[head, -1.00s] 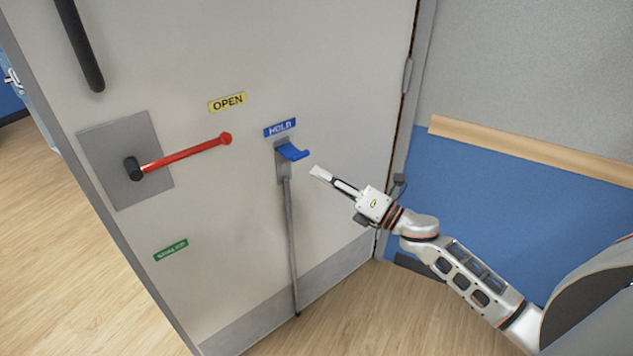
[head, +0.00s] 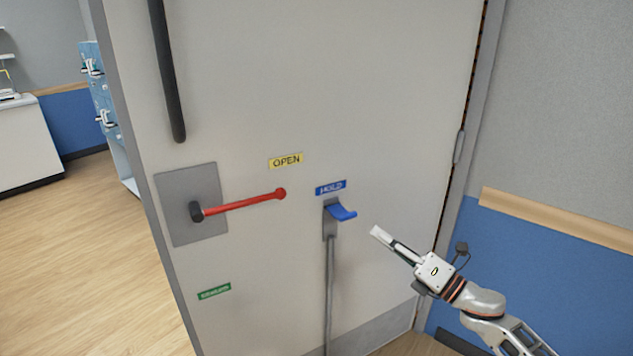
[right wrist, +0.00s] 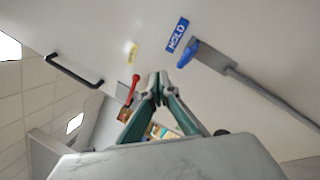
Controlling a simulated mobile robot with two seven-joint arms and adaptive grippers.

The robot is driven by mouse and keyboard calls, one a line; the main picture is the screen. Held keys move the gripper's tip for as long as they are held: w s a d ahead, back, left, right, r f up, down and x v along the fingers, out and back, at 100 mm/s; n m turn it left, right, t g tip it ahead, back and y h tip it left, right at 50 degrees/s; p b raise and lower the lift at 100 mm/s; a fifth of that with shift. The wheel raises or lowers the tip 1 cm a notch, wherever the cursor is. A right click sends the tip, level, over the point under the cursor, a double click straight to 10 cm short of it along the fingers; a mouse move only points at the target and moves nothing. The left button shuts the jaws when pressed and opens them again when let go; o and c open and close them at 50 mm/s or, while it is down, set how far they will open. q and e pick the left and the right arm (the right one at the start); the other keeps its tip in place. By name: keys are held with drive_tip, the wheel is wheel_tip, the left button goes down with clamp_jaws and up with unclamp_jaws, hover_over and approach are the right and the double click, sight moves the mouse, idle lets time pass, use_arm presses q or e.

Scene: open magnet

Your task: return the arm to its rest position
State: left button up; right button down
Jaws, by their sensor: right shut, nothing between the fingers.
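My right gripper (head: 378,234) is shut and empty, right of and a little below the blue hold lever (head: 342,212), apart from it. In the right wrist view the closed fingertips (right wrist: 157,80) point up toward the door. My right arm (head: 485,303) reaches in from the lower right of the head view. My left gripper does not show in either view.
The door (head: 250,60) stands ajar, with a red lever (head: 240,204), a black handle (head: 167,75) and a grey rod (head: 328,290) below the blue lever. A wall with a wooden rail (head: 560,218) is close on the right. Open floor (head: 60,230) lies at left.

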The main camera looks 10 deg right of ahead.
drive_tip(key=s+a+f+m+g+h, duration=0.2)
drive_tip(key=s+f+m+h, duration=0.1)
drive_tip(key=s+f+m, duration=0.6)
drive_tip(key=s+a+f+m+g+h, duration=0.2)
drive_tip(key=s+a+f+m+h, duration=0.1)
drive_tip(key=s+f+m, duration=0.6)
drive_tip(key=s+a+f+m+g+h, duration=0.2)
drive_tip(key=s+f+m, duration=0.7)
drive_tip(key=f, duration=0.6)
drive_tip(key=shift+a+m+h, duration=0.35)
drive_tip(key=shift+m+h, duration=0.15)
drive_tip(key=shift+m, duration=0.2)
drive_tip(key=shift+s+r, duration=0.1)
